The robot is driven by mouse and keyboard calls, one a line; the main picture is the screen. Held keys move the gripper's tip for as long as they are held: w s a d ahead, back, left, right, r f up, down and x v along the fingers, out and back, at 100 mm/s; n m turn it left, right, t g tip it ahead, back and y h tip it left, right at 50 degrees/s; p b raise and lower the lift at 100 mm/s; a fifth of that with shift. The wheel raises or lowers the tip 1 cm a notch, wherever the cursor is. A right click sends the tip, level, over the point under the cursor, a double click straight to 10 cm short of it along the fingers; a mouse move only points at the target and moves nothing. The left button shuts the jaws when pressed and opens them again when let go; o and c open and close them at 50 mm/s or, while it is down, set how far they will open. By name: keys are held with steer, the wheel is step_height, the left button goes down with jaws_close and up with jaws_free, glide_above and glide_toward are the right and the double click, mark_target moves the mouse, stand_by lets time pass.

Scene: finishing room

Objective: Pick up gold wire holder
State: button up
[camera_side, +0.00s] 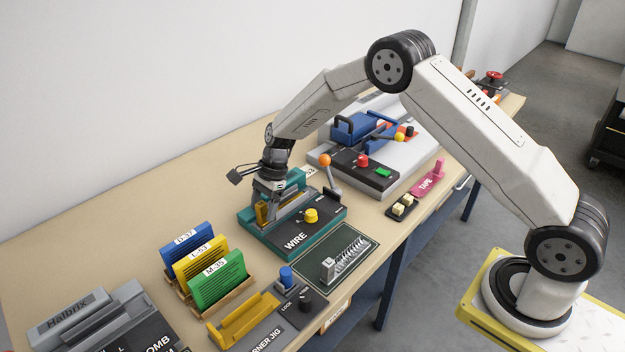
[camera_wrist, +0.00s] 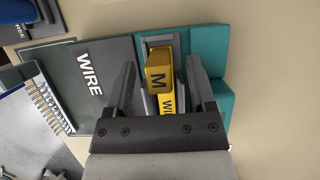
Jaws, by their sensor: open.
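The gold wire holder (camera_wrist: 159,70) is a yellow block marked "M" and, on a lower face, letters starting "WI". It sits in a grey slot of the teal and dark WIRE station (camera_side: 318,233). In the side view a gold part (camera_side: 262,214) shows under my gripper (camera_side: 268,208), partly hidden by it. In the wrist view my gripper (camera_wrist: 163,68) is open, with one finger on each side of the holder. Gaps show between the fingers and the block; contact is not visible. The WIRE label (camera_wrist: 89,74) lies left of the fingers.
A yellow knob (camera_side: 311,215) and an orange-ball lever (camera_side: 325,160) stand on the station near my gripper. Blue, yellow and green (camera_side: 217,281) card blocks stand at front left. A spiral-bound item (camera_side: 345,259) lies in front. Bare table (camera_side: 120,195) is at back left.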

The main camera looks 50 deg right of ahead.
steer(key=shift+x, duration=1.05)
steer(key=shift+c, duration=0.2)
jaws_close()
